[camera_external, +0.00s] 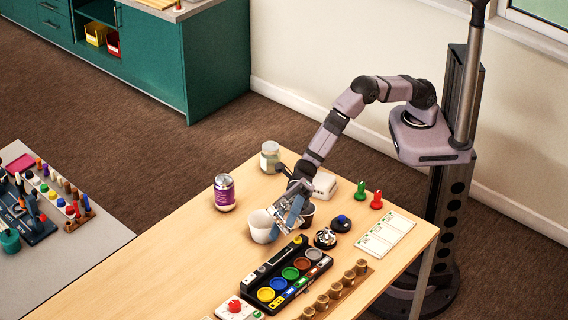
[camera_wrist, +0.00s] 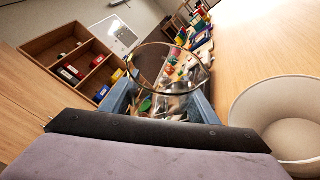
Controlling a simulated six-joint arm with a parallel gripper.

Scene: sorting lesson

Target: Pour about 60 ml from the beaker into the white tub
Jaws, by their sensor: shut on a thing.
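The clear glass beaker (camera_wrist: 150,106) is between the two blue fingers of my gripper (camera_wrist: 158,100) in the wrist view, with its round rim facing up in the picture. My gripper (camera_external: 290,216) is shut on it. In the external view the beaker is hard to make out among the fingers. The white tub (camera_external: 262,227) stands on the wooden table just left of my gripper. The tub (camera_wrist: 290,124) also shows at the right of the wrist view, apart from the beaker, and its visible inside looks empty. I cannot tell the beaker's liquid level or exact tilt.
A purple-labelled jar (camera_external: 224,193) and a glass jar (camera_external: 270,157) stand behind the tub. A dark cup (camera_external: 307,213) is close to my gripper's right. A black tray with coloured discs (camera_external: 289,273) lies in front. The table's left part is clear.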

